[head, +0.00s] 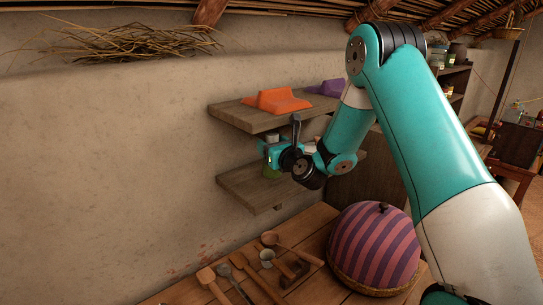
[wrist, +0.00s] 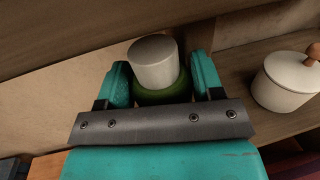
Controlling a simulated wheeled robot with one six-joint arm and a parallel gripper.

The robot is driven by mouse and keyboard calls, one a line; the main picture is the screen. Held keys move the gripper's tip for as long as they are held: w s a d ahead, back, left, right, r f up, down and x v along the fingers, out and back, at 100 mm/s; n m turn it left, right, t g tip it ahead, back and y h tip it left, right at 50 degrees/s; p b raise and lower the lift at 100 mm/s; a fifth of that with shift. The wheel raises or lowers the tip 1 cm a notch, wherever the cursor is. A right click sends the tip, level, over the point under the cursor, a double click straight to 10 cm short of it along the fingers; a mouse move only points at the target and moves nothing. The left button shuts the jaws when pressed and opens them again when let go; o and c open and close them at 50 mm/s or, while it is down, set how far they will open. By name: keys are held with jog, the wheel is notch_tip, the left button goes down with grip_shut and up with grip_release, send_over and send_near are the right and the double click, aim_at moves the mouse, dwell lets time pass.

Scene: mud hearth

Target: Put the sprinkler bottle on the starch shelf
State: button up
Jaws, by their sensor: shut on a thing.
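The sprinkler bottle is green with a pale grey cap (wrist: 153,62). In the head view its green body (head: 270,172) shows just below my gripper (head: 268,151). My gripper (wrist: 162,85) is shut on the bottle, with one teal finger on each side below the cap. The bottle is between two wooden wall shelves, over the lower shelf (head: 240,184). I cannot tell whether its base touches the board. A white lidded pot (wrist: 285,82) with a wooden knob stands to the right of the bottle in the wrist view. No label shows which shelf is the starch shelf.
The upper shelf (head: 232,114) is close above my gripper and holds an orange folded cloth (head: 276,101) and a purple one (head: 326,88).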

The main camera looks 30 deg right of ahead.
aim_at(268, 173)
notch_tip(268, 173, down, 3)
jog(key=shift+f+b, duration=0.15)
jog(key=shift+b, duration=0.4)
jog(key=shift+w+f+p, duration=0.15)
jog(key=shift+w+p, duration=0.05)
jog(key=shift+p, duration=0.15)
jog(key=shift+f, duration=0.1)
jog(key=shift+f, duration=0.15)
jog(key=o, duration=1)
jog(key=shift+r, duration=0.25)
